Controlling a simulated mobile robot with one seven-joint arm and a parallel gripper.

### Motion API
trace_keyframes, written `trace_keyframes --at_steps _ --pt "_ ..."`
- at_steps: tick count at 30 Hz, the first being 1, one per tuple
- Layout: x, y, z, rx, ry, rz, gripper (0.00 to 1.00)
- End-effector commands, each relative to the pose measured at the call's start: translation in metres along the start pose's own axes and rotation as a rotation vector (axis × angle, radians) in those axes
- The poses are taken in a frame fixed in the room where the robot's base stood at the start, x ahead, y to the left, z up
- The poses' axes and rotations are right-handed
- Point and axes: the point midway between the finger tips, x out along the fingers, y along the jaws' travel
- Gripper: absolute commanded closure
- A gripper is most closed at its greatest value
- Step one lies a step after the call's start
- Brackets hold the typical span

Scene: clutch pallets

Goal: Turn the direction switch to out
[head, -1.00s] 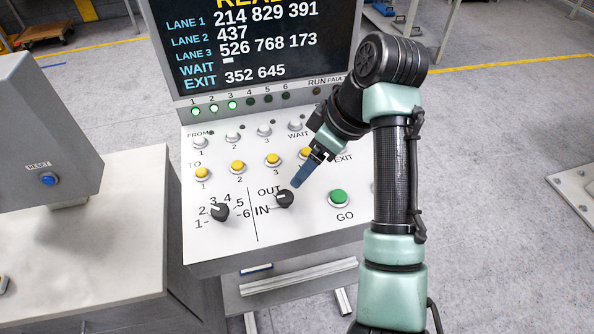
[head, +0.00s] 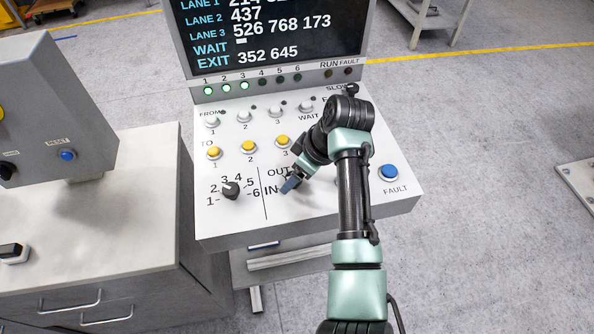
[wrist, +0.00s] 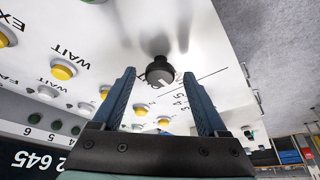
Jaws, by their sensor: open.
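The direction switch (wrist: 159,72) is a round dark knob on the white sloped console (head: 225,232). In the wrist view it stands upright from the panel, between and just beyond my fingertips, with no clear contact. In the head view my gripper (head: 289,185) is low over the switch and hides most of it. The OUT label (head: 279,172) and the IN label (head: 270,190) show left of my gripper. Which label the knob points to cannot be made out. My gripper is open, its two blue fingers apart (wrist: 159,76), and holds nothing.
A black numbered selector knob (head: 231,190) sits left of the dividing line. Yellow buttons (head: 249,147) and white buttons (head: 243,116) run in rows behind. A blue FAULT button (head: 388,173) is at right. The screen (head: 265,35) rises at the back.

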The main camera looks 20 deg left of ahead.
Motion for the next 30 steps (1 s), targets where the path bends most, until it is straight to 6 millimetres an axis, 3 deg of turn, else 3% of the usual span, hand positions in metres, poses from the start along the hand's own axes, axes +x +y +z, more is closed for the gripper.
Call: trace_keyframes --at_steps 7,20,30 --pt "0.001 0.0 0.0002 0.0 0.0 0.0 0.24" --pt "0.0005 0.0 0.0002 0.001 0.0 0.0 1.0" --pt "-0.0007 -0.0008 -0.0004 0.037 0.001 0.014 1.0"
